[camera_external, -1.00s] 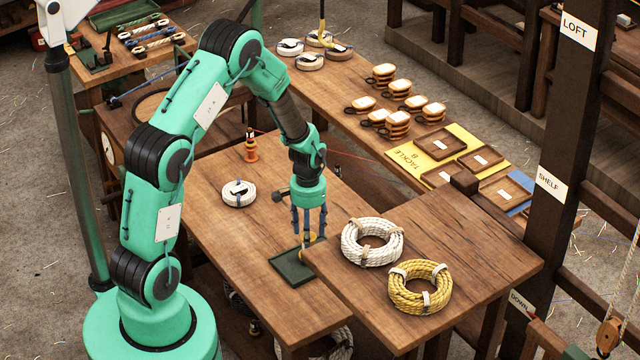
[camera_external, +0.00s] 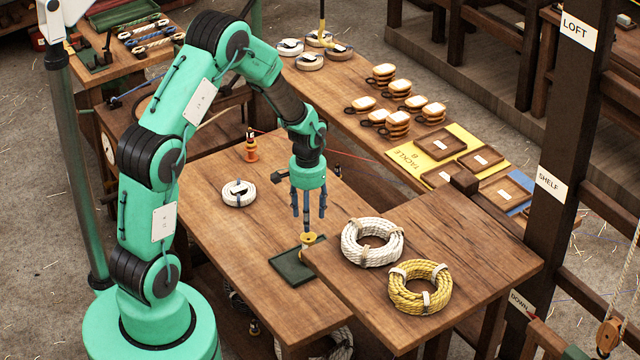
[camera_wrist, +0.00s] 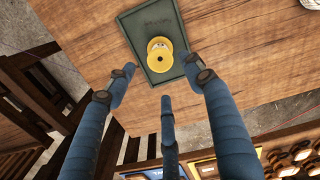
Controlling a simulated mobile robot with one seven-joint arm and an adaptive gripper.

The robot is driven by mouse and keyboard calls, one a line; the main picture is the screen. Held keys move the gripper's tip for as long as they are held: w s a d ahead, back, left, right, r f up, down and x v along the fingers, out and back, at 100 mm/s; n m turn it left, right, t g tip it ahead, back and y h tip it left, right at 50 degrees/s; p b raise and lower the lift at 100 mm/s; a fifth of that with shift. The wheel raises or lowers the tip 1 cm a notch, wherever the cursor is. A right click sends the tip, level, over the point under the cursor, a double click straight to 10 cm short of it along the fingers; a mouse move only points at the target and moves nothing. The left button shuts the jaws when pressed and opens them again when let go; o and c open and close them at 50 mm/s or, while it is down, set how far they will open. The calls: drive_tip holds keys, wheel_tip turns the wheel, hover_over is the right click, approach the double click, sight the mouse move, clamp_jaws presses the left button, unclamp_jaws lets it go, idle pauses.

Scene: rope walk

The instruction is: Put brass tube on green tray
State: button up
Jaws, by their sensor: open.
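The brass tube (camera_external: 308,241) is a yellow, spool-shaped piece with wide round ends. It stands upright on the green tray (camera_external: 287,270), towards the tray's right side in the external view. In the wrist view the tube (camera_wrist: 159,60) lies inside the rim of the tray (camera_wrist: 130,24), with a dark hole in its near end. My gripper (camera_external: 308,212) has three blue fingers, spread open and empty, pointing down above the tube. The fingertips look clear of the tube.
A raised wooden board with a white rope coil (camera_external: 372,242) and a yellow rope coil (camera_external: 420,287) lies close to the tray's right. A small white coil (camera_external: 238,193) and an orange bottle (camera_external: 251,148) stand farther back. The table left of the tray is clear.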

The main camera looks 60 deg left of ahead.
idle(0.4)
drive_tip(key=s+d+r+m+t, duration=0.15)
drive_tip(key=d+r, duration=0.25)
drive_tip(key=r, duration=0.5)
drive_tip(key=s+d+r, duration=0.3)
drive_tip(key=r, duration=0.5)
drive_tip(key=s+d+r+m+t, duration=0.15)
drive_tip(key=d+r, duration=0.25)
drive_tip(key=r, duration=0.5)
drive_tip(key=s+d+r+t, duration=0.1)
drive_tip(key=s+d+r, duration=0.2)
drive_tip(key=s, duration=0.4)
drive_tip(key=s+d+r+m, duration=0.1)
drive_tip(key=s+d+r, duration=0.2)
drive_tip(key=s+r, duration=0.3)
drive_tip(key=s+d+r+t, duration=0.1)
drive_tip(key=s+d+r, duration=0.2)
drive_tip(key=s, duration=0.5)
drive_tip(key=shift+s+d+r+t, duration=0.15)
drive_tip(key=shift+d+r+t, duration=0.2)
drive_tip(key=shift+r, duration=0.4)
wheel_tip(320, 180, down, 4)
drive_tip(key=b, duration=0.3)
drive_tip(key=shift+r+b, duration=0.1)
drive_tip(key=shift+b, duration=0.3)
drive_tip(key=shift+r, duration=0.1)
